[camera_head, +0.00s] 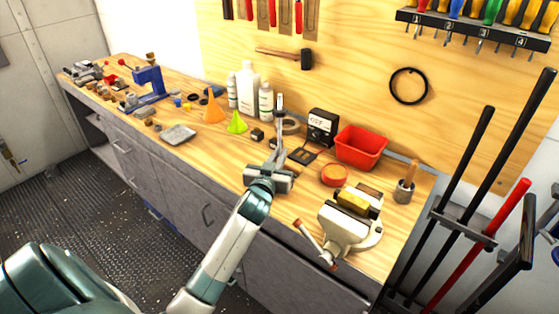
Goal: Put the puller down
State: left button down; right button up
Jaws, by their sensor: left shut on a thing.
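My left gripper (276,158) reaches in over the front part of the wooden workbench (215,150). It is shut on the puller (280,118), a slim grey metal tool that stands up out of the jaws. The puller's lower part is hidden by the fingers. I cannot tell whether the puller touches the bench top. My right gripper is not in view.
A red bin (361,147), a black box (322,127), a red round tin (334,175) and a vise (348,218) stand to the right. White bottles (247,88), a green funnel (236,123) and an orange funnel (212,108) stand behind. Bare bench lies left of the gripper.

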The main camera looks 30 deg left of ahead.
pick_arm(q)
jog(key=shift+f, duration=1.15)
jog(key=c, duration=1.8)
grip_release()
jog(key=shift+f, duration=0.15)
jog(key=shift+c, duration=0.2)
jog(key=shift+s, duration=0.1)
jog(key=b+v, duration=0.2)
jog(key=v, duration=1)
